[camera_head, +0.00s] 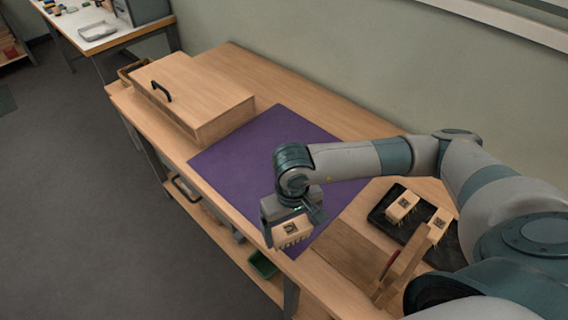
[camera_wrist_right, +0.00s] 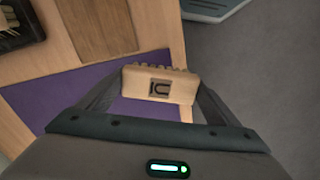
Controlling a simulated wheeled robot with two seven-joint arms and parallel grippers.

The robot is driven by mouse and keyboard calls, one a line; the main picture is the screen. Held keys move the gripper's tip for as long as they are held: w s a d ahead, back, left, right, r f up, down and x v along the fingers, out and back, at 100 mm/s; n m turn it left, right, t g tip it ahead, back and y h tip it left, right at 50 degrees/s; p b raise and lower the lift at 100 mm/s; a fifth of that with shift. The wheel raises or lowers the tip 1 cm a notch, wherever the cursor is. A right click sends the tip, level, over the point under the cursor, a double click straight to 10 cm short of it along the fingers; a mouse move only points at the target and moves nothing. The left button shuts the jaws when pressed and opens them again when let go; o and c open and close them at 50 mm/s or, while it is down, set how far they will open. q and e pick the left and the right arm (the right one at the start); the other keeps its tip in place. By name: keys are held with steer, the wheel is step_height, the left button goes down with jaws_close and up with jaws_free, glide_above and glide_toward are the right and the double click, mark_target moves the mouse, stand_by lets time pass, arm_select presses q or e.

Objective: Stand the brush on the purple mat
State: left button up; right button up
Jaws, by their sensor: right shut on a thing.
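The brush is a pale wooden block (camera_head: 292,231) with a dark square mark on its face and tufts along one edge. My right gripper (camera_head: 288,226) is shut on it and holds it over the near right edge of the purple mat (camera_head: 240,150). In the right wrist view the brush (camera_wrist_right: 160,83) sits between the two fingers of the gripper (camera_wrist_right: 158,90), with its tufted edge away from the palm. The purple mat also shows there (camera_wrist_right: 65,98), below the brush. Whether the brush touches the mat cannot be told. My left gripper is out of view.
A black tray (camera_head: 377,216) with two similar wooden blocks (camera_head: 402,206) lies right of the mat. A wooden stand (camera_head: 398,268) is at the near right. A wooden box with a black handle (camera_head: 195,90) stands left of the mat. Much of the mat is bare.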

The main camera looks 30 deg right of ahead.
steer(key=w+d+r+m, duration=0.2)
steer(key=w+d+r, duration=0.1)
steer(key=d, duration=0.5)
steer(key=w+d+r+m+b, duration=0.1)
steer(key=w+d+r+m, duration=0.2)
steer(key=d, duration=0.5)
steer(key=shift+w+r+b, duration=0.3)
steer(key=shift+w+r, duration=0.45)
steer(key=shift+w, duration=0.3)
steer(key=w+a+f+p, duration=0.1)
steer(key=w+a+f, duration=0.1)
steer(key=a, duration=0.1)
steer(key=w+a+f+p, duration=0.1)
steer(key=a+f+p, duration=0.1)
steer(key=a, duration=0.1)
steer(key=w+a+f+p, duration=0.2)
steer(key=a, duration=0.1)
steer(key=shift+w+a+f, duration=0.3)
steer(key=shift+a+f, duration=0.05)
steer(key=shift+w+a+f, duration=0.1)
steer(key=shift+a+f, duration=0.05)
steer(key=shift+f, duration=0.05)
